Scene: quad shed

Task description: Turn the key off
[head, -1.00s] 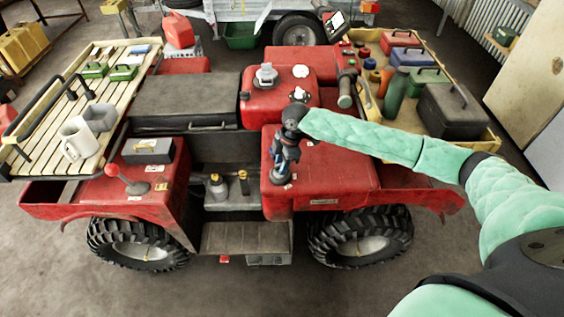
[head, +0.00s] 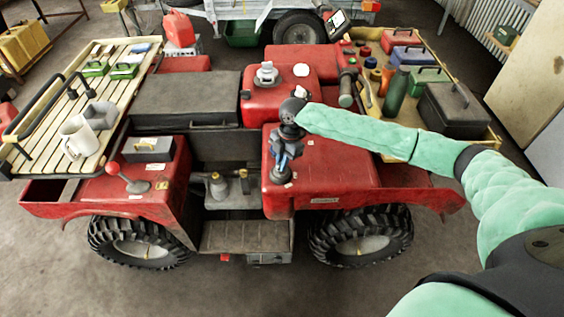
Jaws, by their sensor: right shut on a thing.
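The red quad (head: 335,178) stands in front of me. My right gripper (head: 280,184) points down from its dark wrist over the front edge of the quad's red body, right of the footwell. My left gripper is not in view.
A red-knobbed lever (head: 125,176) stands on the left fender. A tray (head: 477,146) with a green bottle (head: 395,95) and toolboxes is at right. Bare floor lies in front.

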